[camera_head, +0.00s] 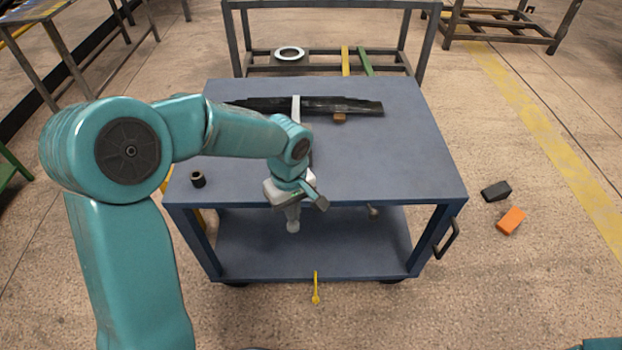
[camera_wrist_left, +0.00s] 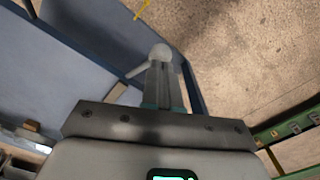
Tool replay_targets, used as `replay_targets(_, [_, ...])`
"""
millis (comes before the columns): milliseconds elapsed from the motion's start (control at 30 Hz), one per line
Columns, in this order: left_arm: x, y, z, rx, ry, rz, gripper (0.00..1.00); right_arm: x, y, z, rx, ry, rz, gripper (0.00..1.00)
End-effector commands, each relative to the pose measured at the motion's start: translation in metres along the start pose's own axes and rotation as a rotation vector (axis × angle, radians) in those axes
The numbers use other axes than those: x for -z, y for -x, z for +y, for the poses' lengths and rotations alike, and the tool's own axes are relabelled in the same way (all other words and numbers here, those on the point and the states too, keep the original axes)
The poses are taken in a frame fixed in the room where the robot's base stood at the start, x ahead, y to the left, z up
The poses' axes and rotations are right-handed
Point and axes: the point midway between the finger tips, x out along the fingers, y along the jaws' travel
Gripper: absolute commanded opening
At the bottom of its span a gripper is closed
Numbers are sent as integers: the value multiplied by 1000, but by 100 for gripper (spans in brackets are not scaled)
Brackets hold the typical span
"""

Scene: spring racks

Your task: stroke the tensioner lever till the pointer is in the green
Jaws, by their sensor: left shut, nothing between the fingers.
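My right gripper is out of view.
The cart top (camera_head: 400,160) is mostly clear, with a small black cylinder (camera_head: 198,180) at its left. Black (camera_head: 496,191) and orange (camera_head: 511,221) blocks lie to the right. A rack stands behind.

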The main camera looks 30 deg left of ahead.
Motion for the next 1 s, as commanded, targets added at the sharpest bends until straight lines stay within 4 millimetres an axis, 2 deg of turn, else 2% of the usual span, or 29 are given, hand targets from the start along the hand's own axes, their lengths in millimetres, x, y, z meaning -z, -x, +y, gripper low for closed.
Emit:
replay_targets(467, [0, -5, 0, 0, 0, 0, 0, 0, -4, 1, 0, 0, 0, 53])
replay_targets(1000, [0, -59, 0, 0, 0, 1, 0, 1, -50, 18, 0, 0, 0, 53])
